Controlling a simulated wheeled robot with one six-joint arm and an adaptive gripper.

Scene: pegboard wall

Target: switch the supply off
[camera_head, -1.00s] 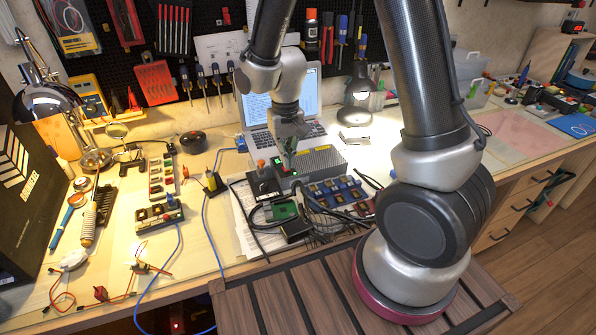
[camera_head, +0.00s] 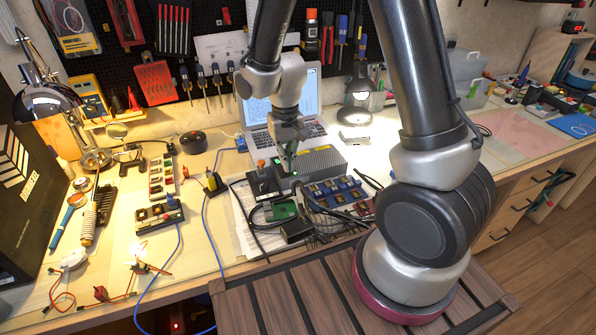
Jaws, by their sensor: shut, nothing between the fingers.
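The supply (camera_head: 322,161) is a grey vented box on the workbench, in front of the laptop. Its dark front end at the left shows small green lights. My gripper (camera_head: 291,169) points down at this front end, with its fingers together and nothing held. The fingertips are at or very close to the supply; I cannot tell if they touch. The switch itself is too small, or hidden by the fingers, to make out. A small bulb (camera_head: 139,249) glows at the front left of the bench.
A laptop (camera_head: 283,98) stands behind the supply. Black cables, a green circuit board (camera_head: 284,210) and a blue block of modules (camera_head: 335,193) lie in front of it. A black stand with an orange top (camera_head: 262,166) is close on the left. A lamp (camera_head: 358,91) stands behind right.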

